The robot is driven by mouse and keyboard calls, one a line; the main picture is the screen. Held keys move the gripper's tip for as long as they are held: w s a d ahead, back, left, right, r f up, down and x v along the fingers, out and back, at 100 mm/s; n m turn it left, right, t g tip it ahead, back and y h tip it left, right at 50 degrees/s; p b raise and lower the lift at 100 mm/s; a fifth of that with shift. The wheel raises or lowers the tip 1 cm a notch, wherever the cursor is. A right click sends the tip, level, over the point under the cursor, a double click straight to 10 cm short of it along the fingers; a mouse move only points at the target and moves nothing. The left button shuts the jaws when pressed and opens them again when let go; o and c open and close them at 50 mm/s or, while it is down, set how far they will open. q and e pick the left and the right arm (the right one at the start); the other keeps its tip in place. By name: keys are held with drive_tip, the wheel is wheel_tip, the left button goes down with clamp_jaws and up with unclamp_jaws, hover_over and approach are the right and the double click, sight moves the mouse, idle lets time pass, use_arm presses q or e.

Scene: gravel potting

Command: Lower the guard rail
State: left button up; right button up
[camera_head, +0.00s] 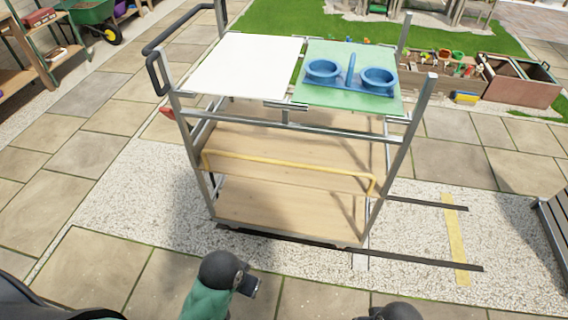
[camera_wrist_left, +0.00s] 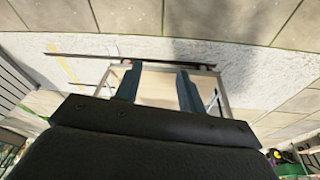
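The yellow guard rail (camera_head: 290,168) runs across the front of a metal-framed cart (camera_head: 398,160), above its lower wooden shelf (camera_head: 280,212). Its ends bend down near the cart's two front posts. In the left wrist view, my left gripper (camera_wrist_left: 158,69) has its two fingers apart with nothing between them; the cart frame shows beyond. In the head view my left arm is low in front of the cart, well short of the rail. Only a dark piece of my right arm shows at the bottom edge; its gripper is out of the picture.
The cart top carries a white panel (camera_head: 245,62) and a green panel (camera_head: 328,98) with a blue two-ring holder (camera_head: 350,74). Dark floor strips (camera_head: 425,262) extend right of the cart. A slatted bench (camera_head: 553,230) stands at far right. Paving before the cart is clear.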

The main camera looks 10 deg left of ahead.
use_arm(q)
drive_tip(key=w+a+r+t, duration=0.1)
drive_tip(key=w+r, duration=0.1)
drive_tip(key=w, duration=0.4)
drive_tip(key=m+t+h+b, duration=0.2)
drive_tip(key=m+t+h, duration=0.3)
drive_tip(key=m+t, duration=1.05)
approach(283, 164)
drive_tip(key=w+r+m+g, duration=0.3)
drive_tip(key=w+m+g, duration=0.1)
drive_tip(key=shift+d+p+x, duration=0.2)
drive_tip(key=shift+x, duration=1.65)
drive_tip(key=shift+d+p+x, duration=0.2)
drive_tip(key=shift+x, duration=1.6)
drive_tip(key=shift+s+f, duration=0.2)
use_arm(e)
drive_tip(key=shift+w+a+f+t+y, duration=0.2)
drive_tip(key=shift+a+f, duration=0.1)
drive_tip(key=shift+a, duration=0.3)
drive_tip(key=shift+w+a+f+t+y, duration=0.1)
drive_tip(key=shift+w+a+f+t, duration=0.15)
drive_tip(key=shift+a, duration=0.3)
drive_tip(key=shift+s, duration=0.1)
